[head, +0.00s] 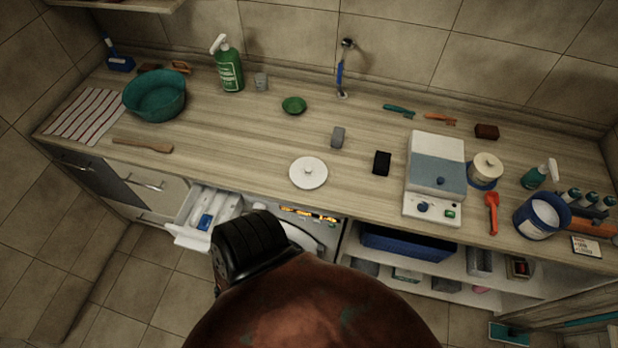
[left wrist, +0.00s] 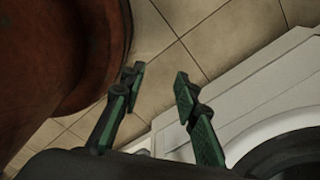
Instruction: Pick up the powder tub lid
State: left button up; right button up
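A white round lid (head: 308,173) with a small knob lies flat on the counter near its front edge. A cream lid (head: 487,164) with a knob sits on a small blue tub (head: 484,183) at the right. A blue tub (head: 528,226) holding white powder stands open further right. I cannot tell for certain which lid is the powder tub's. In the left wrist view my left gripper (left wrist: 158,80) is open and empty, its green-padded fingers apart over the tiled floor and beside a white front. It is away from both lids. My right gripper is not in view.
A white appliance (head: 435,175) and a black block (head: 382,163) stand right of the white lid, and a grey block (head: 338,137) lies behind it. An open drawer (head: 205,215) juts out at front left. The counter left of the lid is mostly clear.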

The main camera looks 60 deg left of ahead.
aim_at(306, 173)
jog(key=z, duration=0.55)
jog(key=i, duration=0.75)
jog(key=u, duration=2.3)
